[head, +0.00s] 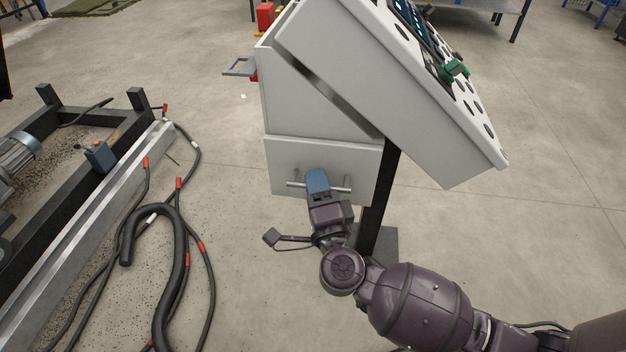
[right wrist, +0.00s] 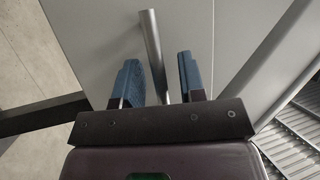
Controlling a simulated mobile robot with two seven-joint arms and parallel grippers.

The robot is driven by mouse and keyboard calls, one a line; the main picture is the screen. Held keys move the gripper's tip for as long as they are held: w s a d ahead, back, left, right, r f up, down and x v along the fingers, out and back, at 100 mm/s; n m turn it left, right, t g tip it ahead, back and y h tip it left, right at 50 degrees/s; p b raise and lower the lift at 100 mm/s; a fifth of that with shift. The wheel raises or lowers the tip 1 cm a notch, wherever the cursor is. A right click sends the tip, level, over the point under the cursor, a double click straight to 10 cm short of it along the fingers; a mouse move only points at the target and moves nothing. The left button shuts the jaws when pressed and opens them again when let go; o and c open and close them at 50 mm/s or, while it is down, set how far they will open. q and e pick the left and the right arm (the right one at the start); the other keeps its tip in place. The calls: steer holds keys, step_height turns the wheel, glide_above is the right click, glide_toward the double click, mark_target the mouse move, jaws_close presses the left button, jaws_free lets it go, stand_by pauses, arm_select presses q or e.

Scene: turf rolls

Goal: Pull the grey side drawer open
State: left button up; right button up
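The grey side drawer (head: 287,158) is the lower front of the grey cabinet under the sloping console. It looks shut or nearly so. Its metal bar handle (head: 342,187) runs across the drawer front and also shows in the right wrist view (right wrist: 151,42). My right gripper (head: 318,182) is at the handle and hides its middle in the head view. In the right wrist view its two blue fingers stand apart, one on each side of the bar, with gaps visible. My left gripper is not in view.
The sloping control console (head: 400,95) overhangs the drawer on the right, above a black post (head: 377,200). Black hoses (head: 180,260) with red bands lie on the floor at left, beside a dark metal frame (head: 75,210). Floor between hoses and drawer is mostly clear.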

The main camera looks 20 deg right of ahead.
steer(key=shift+c, duration=0.4)
jaws_close()
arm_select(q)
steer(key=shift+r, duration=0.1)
arm_select(e)
steer(key=shift+s, duration=0.1)
